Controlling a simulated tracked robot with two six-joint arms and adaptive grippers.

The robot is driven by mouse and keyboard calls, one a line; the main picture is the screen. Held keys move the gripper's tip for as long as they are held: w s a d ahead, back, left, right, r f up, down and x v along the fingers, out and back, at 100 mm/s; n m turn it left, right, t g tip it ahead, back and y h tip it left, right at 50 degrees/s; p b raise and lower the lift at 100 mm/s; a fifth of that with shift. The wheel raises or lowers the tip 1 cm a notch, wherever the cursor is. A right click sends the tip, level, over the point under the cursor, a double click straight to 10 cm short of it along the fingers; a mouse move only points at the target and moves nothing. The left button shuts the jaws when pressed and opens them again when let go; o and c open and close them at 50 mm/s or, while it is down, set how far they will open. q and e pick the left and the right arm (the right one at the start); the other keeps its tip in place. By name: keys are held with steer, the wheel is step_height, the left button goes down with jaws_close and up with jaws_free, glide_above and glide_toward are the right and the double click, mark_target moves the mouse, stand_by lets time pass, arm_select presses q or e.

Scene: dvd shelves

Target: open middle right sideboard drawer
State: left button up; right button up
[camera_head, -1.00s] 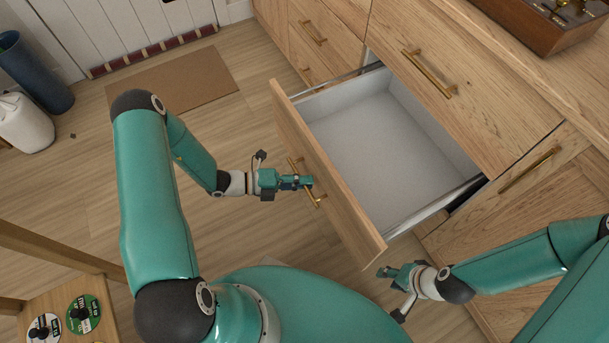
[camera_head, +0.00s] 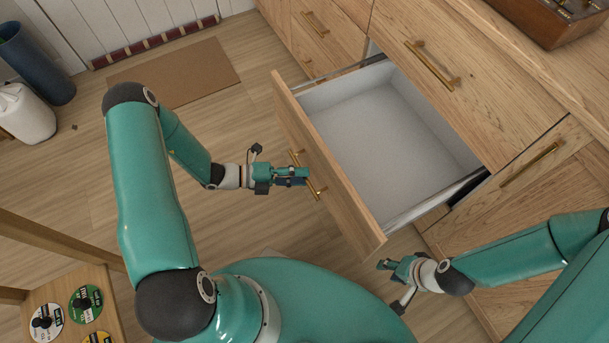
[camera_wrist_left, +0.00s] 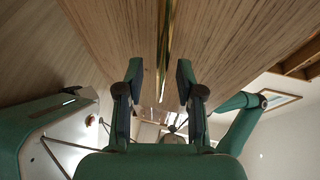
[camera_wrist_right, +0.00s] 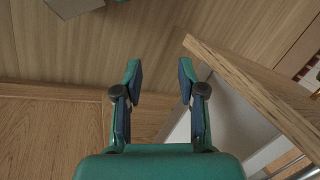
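The middle right sideboard drawer (camera_head: 335,175) is pulled well out, and its pale interior (camera_head: 390,140) is empty. Its brass bar handle (camera_head: 314,190) is on the wooden front. My left gripper (camera_head: 306,177) is at this handle with its fingers apart. In the left wrist view the handle (camera_wrist_left: 164,45) runs up between and beyond the open fingertips (camera_wrist_left: 157,72), with no finger visibly pressing on it. My right gripper (camera_head: 380,266) is open and empty near the drawer's near corner. In the right wrist view its fingers (camera_wrist_right: 159,70) are apart, left of the drawer edge (camera_wrist_right: 250,85).
A closed drawer (camera_head: 460,75) is above the open one, and a cabinet door (camera_head: 530,190) is to its right. A wooden box (camera_head: 545,20) stands on top. A small shelf with discs (camera_head: 110,290) is at lower left.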

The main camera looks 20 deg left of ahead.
arm_select(q)
steer(key=v, duration=1)
steer(key=shift+s, duration=0.1)
